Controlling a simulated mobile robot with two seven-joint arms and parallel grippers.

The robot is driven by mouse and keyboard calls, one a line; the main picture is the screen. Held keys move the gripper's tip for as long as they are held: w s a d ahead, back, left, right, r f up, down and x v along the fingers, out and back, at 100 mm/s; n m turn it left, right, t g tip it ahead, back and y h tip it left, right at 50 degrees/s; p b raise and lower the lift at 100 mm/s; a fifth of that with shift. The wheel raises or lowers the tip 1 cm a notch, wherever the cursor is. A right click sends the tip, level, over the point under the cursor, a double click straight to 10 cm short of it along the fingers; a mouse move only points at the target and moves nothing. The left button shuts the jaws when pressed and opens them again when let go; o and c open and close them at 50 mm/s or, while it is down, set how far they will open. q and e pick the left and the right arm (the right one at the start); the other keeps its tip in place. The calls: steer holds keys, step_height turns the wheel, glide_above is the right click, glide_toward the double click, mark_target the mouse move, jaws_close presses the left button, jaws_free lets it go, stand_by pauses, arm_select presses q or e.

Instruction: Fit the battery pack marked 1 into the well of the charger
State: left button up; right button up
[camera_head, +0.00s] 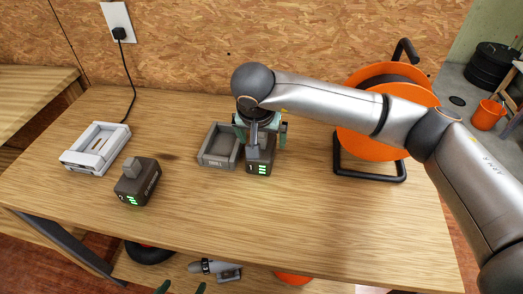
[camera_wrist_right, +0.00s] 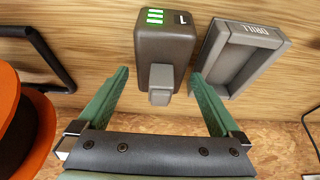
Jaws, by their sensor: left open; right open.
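The battery pack marked 1 (camera_head: 259,160) stands upright on the bench, dark with green bars; its 1 shows in the right wrist view (camera_wrist_right: 166,45). My right gripper (camera_head: 262,140) is open above it. In the wrist view the open fingers (camera_wrist_right: 159,76) lie either side of its raised grey tab, with gaps. The white charger (camera_head: 82,164) with its shallow well lies at the left, corded to a wall outlet. My left gripper (camera_head: 181,288) shows only as two separated green fingertips at the bottom edge, open and empty.
A second dark battery pack (camera_head: 136,186) stands near the charger. A grey tray (camera_head: 212,164), also in the wrist view (camera_wrist_right: 274,45), sits just beside pack 1. An orange cable reel (camera_head: 368,148) stands at the right. Bare bench lies in front; a lower shelf holds a tool (camera_head: 215,268).

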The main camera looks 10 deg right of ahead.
steer(key=shift+x, duration=0.85)
steer(key=shift+c, duration=0.2)
jaws_close()
steer(key=shift+r, duration=0.1)
